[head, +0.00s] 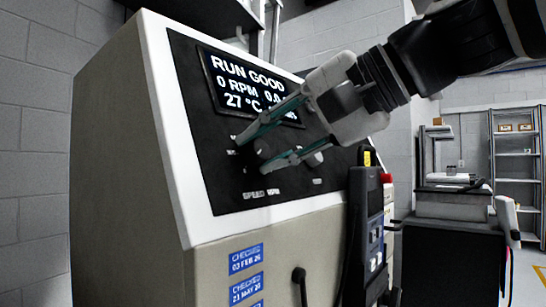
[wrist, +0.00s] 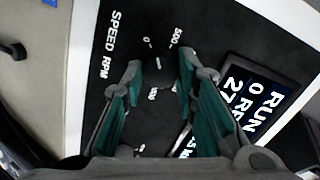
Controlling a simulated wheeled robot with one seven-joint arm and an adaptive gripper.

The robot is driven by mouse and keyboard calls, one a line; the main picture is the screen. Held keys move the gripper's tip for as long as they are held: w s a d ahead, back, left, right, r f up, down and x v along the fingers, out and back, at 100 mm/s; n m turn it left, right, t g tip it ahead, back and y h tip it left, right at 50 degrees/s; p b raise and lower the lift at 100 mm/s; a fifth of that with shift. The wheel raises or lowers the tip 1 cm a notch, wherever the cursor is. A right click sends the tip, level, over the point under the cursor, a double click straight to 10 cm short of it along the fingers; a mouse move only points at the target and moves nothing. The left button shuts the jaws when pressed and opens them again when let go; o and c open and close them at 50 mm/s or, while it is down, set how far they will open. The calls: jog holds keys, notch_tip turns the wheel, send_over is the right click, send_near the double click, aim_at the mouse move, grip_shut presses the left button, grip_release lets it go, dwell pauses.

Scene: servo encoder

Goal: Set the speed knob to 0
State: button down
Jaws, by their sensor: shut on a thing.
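The dark speed knob (head: 262,149) sits on the black panel of the machine, above the "SPEED RPM" label (head: 261,194). My gripper (head: 254,153) reaches in from the upper right, with one finger above the knob and one below it. In the wrist view the knob (wrist: 158,71) lies between the fingertips (wrist: 169,75), shut on it, with "0" and "500" printed around it.
A second, lighter knob (head: 314,158) sits right of the speed knob, close to my lower finger. A dark handheld unit (head: 367,225) with a yellow tag stands at the machine's right edge. A black cable handle (head: 299,276) hangs low on the front.

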jog(key=shift+f+n+b, duration=0.1)
jog(key=shift+n+b, duration=0.35)
jog(key=shift+n, duration=1.05)
jog(key=c, duration=1.3)
grip_release()
jog(key=v, duration=1.2)
jog(key=shift+r, duration=0.25)
